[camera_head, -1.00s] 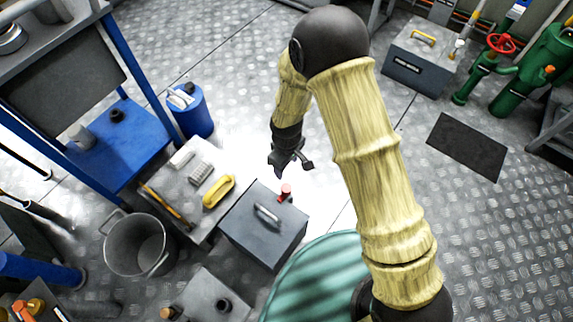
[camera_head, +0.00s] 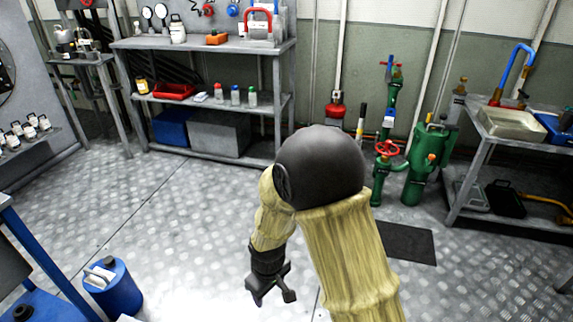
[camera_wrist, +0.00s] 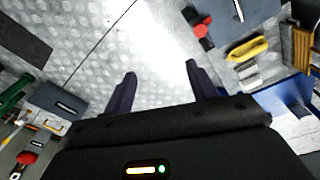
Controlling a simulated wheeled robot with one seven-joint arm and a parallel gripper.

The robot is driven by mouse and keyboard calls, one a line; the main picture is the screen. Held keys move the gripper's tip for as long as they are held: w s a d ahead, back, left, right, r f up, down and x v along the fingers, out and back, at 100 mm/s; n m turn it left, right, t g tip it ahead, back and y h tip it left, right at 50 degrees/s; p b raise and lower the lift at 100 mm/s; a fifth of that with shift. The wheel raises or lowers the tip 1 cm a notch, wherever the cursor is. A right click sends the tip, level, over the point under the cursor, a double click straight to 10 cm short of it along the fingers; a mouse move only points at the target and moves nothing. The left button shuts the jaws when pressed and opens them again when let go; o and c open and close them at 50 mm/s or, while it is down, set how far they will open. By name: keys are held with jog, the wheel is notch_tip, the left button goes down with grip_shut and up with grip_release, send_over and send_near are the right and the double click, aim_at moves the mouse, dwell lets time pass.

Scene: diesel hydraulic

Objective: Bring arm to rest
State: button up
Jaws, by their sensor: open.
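My gripper (camera_head: 271,291) hangs below the bent arm in the head view, pointing down over the bare metal floor. In the wrist view my gripper (camera_wrist: 158,85) has its two dark fingers spread apart, with only floor between them. It is open and holds nothing. My arm is folded, with its dark round elbow high in the middle of the head view.
A blue canister (camera_head: 113,290) stands at lower left. A grey shelf rack (camera_head: 205,98) lines the back wall. Green valve gear (camera_head: 425,165) and a side table (camera_head: 512,124) stand right. The wrist view shows a red-topped item (camera_wrist: 199,30) and yellow handle (camera_wrist: 247,49). Open floor lies behind the arm.

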jog(key=s+d+r+m+t, duration=0.1)
jog(key=s+d+r+m, duration=0.2)
jog(key=d, duration=0.4)
jog(key=s+d+r+m, duration=0.1)
jog(key=d+r+m, duration=0.2)
jog(key=d+r, duration=0.3)
jog(key=s+d+r+m+t, duration=0.1)
jog(key=s+d+r+m, duration=0.25)
jog(key=d, duration=0.35)
notch_tip(320, 180, up, 36)
jog(key=p, duration=3.5)
jog(key=shift+w+p, duration=0.3)
jog(key=shift+w, duration=0.1)
